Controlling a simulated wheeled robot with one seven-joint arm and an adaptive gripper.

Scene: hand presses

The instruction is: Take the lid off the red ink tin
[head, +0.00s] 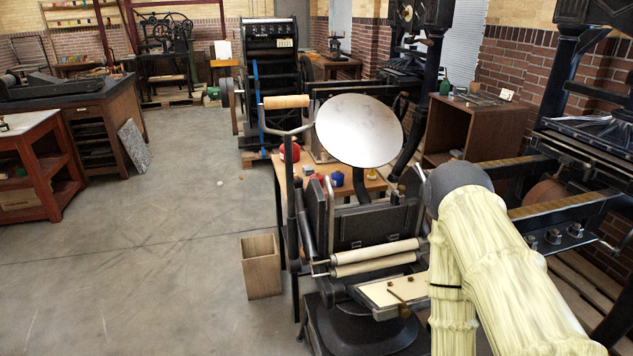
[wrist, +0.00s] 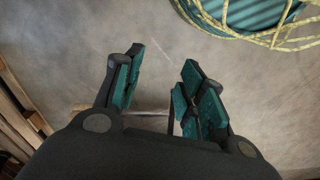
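A rounded red object (head: 289,152) shows at the far left end of a wooden worktable (head: 297,190) behind the hand press in the head view. It may be the red ink tin; it is too small to make out a lid. A blue tin (head: 337,178) stands farther right on the same table, with other small items beside it. My gripper (wrist: 160,78) is open and empty in the wrist view, its teal-padded fingers apart above bare floor. No tin shows in the wrist view. The head view does not show my gripper, only my yellow-sleeved arm.
A hand press with a round pale disc (head: 358,131) and rollers (head: 376,257) stands between my arm and the worktable. An open wooden bin (head: 261,267) stands on the floor at its left. A brown cabinet (head: 478,128) is behind right. The floor at left is clear.

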